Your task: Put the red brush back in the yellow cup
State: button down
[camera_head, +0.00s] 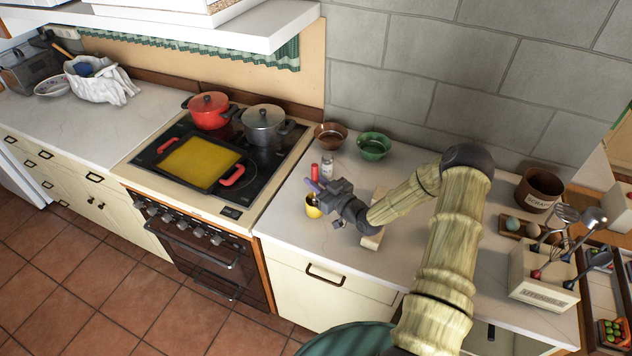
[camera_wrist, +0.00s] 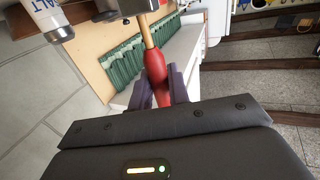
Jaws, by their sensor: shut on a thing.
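My gripper (camera_head: 318,186) is shut on the red brush (camera_wrist: 156,68), which stands between the two dark fingers in the wrist view (camera_wrist: 160,88). The brush has a red, bulging part in the jaws and a wooden-coloured stem beyond it. In the head view a red piece of the brush (camera_head: 314,171) shows just above the fingers. The yellow cup (camera_head: 313,208) stands on the counter just below my gripper, partly covered by it. I cannot tell whether the brush's lower end is inside the cup. The cup is not recognisable in the wrist view.
A salt shaker (camera_head: 328,167) stands close behind my gripper, with brown (camera_head: 330,134) and green (camera_head: 373,146) bowls farther back. A stove (camera_head: 225,160) with pots lies left. A utensil holder (camera_head: 541,275) stands at the right. The counter's front edge is near the cup.

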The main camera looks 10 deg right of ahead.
jog(key=c, duration=1.3)
grip_release()
jog(key=shift+o, duration=0.2)
jog(key=v, duration=0.9)
dwell(0.7)
dwell(0.4)
